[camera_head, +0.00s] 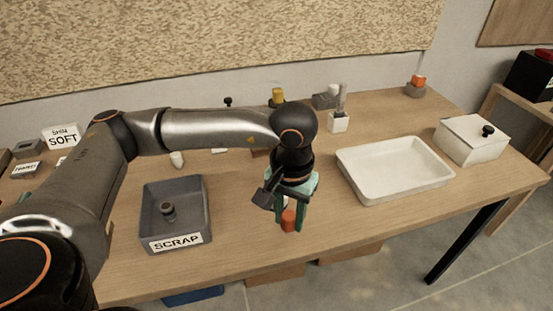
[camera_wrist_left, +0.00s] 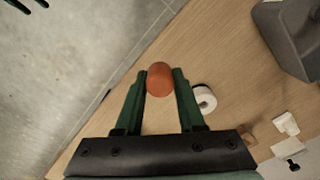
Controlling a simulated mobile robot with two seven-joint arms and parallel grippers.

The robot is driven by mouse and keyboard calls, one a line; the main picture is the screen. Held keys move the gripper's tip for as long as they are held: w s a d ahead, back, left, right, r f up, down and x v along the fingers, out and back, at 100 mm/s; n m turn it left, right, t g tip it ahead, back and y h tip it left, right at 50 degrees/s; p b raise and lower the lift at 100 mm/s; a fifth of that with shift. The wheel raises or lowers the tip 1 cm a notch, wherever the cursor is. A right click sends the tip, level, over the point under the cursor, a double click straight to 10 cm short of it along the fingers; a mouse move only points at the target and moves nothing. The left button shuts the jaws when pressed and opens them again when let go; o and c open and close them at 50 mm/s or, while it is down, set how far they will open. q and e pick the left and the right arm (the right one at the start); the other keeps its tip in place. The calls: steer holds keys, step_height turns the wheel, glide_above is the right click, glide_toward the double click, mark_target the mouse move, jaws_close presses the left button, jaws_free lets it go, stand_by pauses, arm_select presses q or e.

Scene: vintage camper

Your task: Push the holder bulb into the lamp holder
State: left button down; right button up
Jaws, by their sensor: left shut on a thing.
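My left gripper (camera_head: 288,222) points down over the front part of the table. It is shut on an orange-red rounded piece (camera_head: 289,219), which I take to be the holder bulb. In the left wrist view the piece (camera_wrist_left: 160,77) sits between the two green fingertips (camera_wrist_left: 162,80). A white ring with a dark opening (camera_wrist_left: 204,98) stands on the table beside the fingers; it may be the lamp holder, and the bulb is apart from it in that view. Dark green prongs, perhaps my right gripper (camera_wrist_left: 28,4), show at the top left corner there.
A grey SCRAP bin (camera_head: 176,215) stands left of the gripper. A white tray (camera_head: 395,170) and a lidded white box (camera_head: 471,140) stand to the right. A white block (camera_head: 338,122) and an orange-topped grey piece (camera_head: 415,87) are at the back. The table's front edge is close.

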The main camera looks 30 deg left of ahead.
steer(key=o, duration=0.4)
step_height(320, 180, up, 3)
steer(key=shift+f+p, duration=0.15)
steer(key=shift+p, duration=1.1)
steer(key=shift+c, duration=0.2)
arm_select(q)
steer(key=w+a+r+n+p, duration=0.1)
steer(key=w+a+n, duration=0.3)
steer(key=n, duration=1.2)
steer(key=w+a+r+n+p, duration=0.1)
steer(key=w+a+n, duration=0.4)
steer(key=n, duration=1.1)
steer(key=shift+w+a+p, duration=0.3)
steer(key=shift+w+p, duration=0.15)
steer(key=shift+p, duration=0.1)
arm_select(e)
step_height(320, 180, up, 3)
steer(key=shift+r, duration=0.1)
arm_select(q)
steer(key=shift+r, duration=0.1)
